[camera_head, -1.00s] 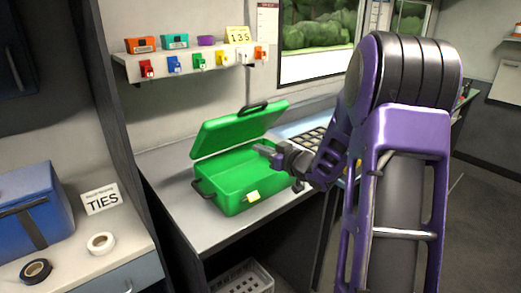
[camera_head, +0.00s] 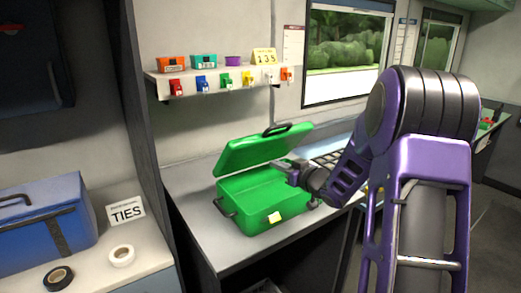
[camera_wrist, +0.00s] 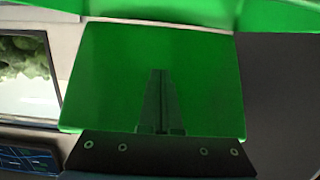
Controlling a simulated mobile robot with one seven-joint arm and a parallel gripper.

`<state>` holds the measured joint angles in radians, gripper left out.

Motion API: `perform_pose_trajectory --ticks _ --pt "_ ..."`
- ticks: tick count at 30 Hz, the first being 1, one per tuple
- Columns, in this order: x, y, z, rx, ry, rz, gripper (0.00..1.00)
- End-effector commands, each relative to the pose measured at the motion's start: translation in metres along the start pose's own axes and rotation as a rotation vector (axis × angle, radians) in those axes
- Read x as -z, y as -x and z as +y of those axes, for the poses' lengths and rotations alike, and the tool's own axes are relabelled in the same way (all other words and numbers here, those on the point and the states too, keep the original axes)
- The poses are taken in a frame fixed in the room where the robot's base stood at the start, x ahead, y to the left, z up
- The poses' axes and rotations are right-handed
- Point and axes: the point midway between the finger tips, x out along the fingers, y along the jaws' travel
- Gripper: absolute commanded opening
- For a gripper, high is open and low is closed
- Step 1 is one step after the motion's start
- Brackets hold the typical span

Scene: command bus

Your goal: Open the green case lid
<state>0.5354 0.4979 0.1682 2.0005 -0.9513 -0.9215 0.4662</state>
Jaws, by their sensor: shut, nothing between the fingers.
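The green case (camera_head: 258,203) stands on the grey counter with its lid (camera_head: 262,149) raised and tilted up at the back, a clear gap between lid and body. A dark handle sits on the lid's upper edge. My gripper (camera_head: 279,165) is at the gap, in front of the lid's right part and above the case body. Its fingers are shut with nothing between them. In the wrist view, green case surface (camera_wrist: 100,75) fills the middle, with my gripper (camera_wrist: 160,72) in front of it. I cannot tell whether the fingers touch the lid.
A wall shelf (camera_head: 215,82) with small boxes and coloured tags is above the case. A blue case (camera_head: 45,225), tape rolls (camera_head: 122,256) and a TIES sign (camera_head: 125,212) are at left. A dark partition (camera_head: 165,150) separates the two counters.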

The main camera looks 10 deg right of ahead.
Motion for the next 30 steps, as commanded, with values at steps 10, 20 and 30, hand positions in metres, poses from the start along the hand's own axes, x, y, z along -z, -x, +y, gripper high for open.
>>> perform_pose_trajectory --ticks 10,20,30 --pt "0.006 -0.017 0.000 0.001 0.001 0.001 0.00" --pt "0.011 -0.033 -0.001 0.001 0.000 0.000 0.00" --pt "0.016 -0.049 0.000 0.001 0.000 0.000 0.00"
